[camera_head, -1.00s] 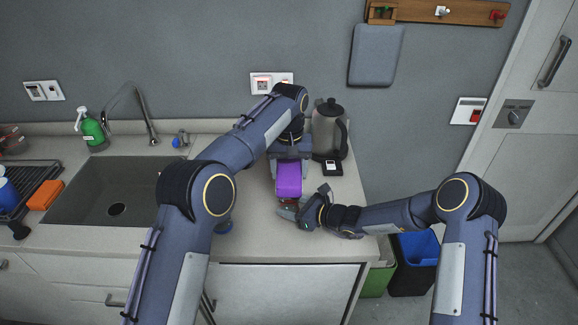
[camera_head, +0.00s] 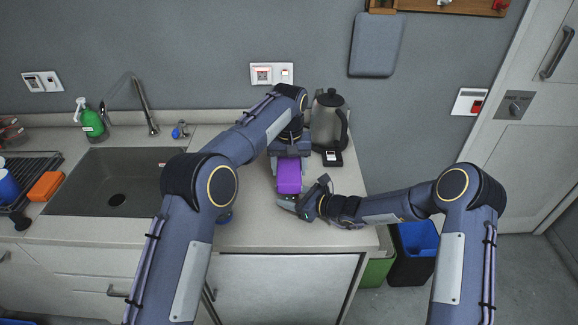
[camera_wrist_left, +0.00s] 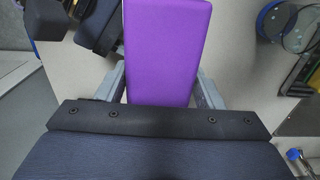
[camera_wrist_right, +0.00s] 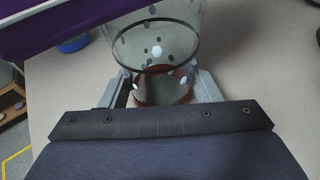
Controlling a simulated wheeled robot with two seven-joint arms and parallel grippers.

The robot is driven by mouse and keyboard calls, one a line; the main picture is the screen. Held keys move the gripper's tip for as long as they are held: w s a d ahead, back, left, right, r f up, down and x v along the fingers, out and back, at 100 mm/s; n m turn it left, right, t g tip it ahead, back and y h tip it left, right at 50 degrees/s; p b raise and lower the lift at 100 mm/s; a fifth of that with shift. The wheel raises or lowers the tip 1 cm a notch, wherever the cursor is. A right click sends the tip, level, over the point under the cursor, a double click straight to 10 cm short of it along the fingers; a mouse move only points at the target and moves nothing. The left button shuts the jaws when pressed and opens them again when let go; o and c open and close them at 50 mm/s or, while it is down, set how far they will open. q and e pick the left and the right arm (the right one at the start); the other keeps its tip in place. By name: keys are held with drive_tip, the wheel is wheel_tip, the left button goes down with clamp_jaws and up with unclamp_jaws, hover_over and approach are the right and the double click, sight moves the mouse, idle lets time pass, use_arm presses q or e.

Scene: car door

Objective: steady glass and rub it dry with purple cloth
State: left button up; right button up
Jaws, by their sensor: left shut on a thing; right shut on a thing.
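The purple cloth (camera_head: 289,176) is a thick block-like pad. My left gripper (camera_head: 290,160) is shut on it above the counter; it also fills the upper middle of the left wrist view (camera_wrist_left: 167,50). The clear glass (camera_wrist_right: 150,45) has a dark band, a reddish lower part and several pale droplet-like spots. My right gripper (camera_wrist_right: 165,88) is shut around its lower part. In the head view my right gripper (camera_head: 288,206) is low, just beneath the cloth, and the glass is hidden. The cloth (camera_wrist_right: 50,22) is close by the glass's upper left in the right wrist view; contact is unclear.
A kettle (camera_head: 327,122) stands behind my grippers, on the right. The sink (camera_head: 115,183) is at left, with a green spray bottle (camera_head: 91,121) and an orange sponge (camera_head: 46,186) nearby. A blue object and round glassware (camera_wrist_left: 297,27) are near the left wrist.

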use_arm(q)
drive_tip(key=shift+f, duration=0.6)
idle(0.3)
drive_tip(key=shift+w, duration=1.1)
idle(1.3)
idle(1.9)
drive_tip(key=shift+s, duration=0.1)
